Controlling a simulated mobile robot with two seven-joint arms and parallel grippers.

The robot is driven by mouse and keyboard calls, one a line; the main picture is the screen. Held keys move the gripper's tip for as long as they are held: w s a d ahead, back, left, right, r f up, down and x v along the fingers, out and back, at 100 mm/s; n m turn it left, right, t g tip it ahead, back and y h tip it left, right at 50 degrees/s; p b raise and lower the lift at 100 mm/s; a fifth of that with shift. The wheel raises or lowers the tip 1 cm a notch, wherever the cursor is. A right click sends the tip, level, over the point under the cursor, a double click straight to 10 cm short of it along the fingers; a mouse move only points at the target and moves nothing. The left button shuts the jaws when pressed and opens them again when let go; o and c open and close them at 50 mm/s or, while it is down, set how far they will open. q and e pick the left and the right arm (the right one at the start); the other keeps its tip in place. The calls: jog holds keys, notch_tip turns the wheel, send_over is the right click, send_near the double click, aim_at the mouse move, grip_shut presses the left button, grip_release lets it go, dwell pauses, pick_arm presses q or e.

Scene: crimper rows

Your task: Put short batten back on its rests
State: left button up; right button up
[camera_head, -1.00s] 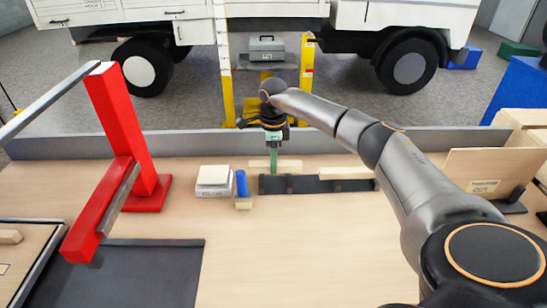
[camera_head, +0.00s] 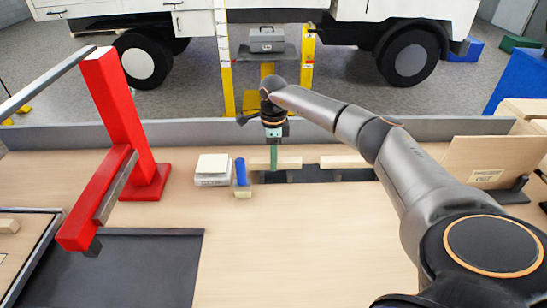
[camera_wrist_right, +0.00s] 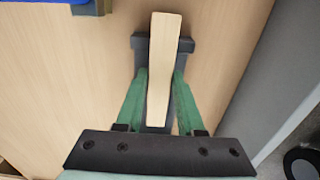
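The short batten (camera_head: 290,163), a pale wooden bar, lies over a dark rest (camera_head: 283,177) near the back of the bench. In the right wrist view the batten (camera_wrist_right: 165,50) runs lengthwise over the dark rest (camera_wrist_right: 142,50). My right gripper (camera_head: 273,165) is down at the batten. Its green fingers (camera_wrist_right: 160,85) stand on either side of it, with a gap showing on the left and the right finger close to the wood. Whether the batten is fully seated cannot be told. My left gripper is not in view.
Another pale batten (camera_head: 345,162) lies to the right on dark supports. A blue cylinder (camera_head: 240,172) and a white box (camera_head: 213,168) stand to the left. A red post (camera_head: 120,120) and dark mat (camera_head: 140,265) are farther left. The bench middle is clear.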

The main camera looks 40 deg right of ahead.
jog(key=o, duration=0.5)
jog(key=shift+c, duration=0.2)
notch_tip(320, 180, up, 12)
jog(key=shift+r, duration=0.25)
dwell(0.4)
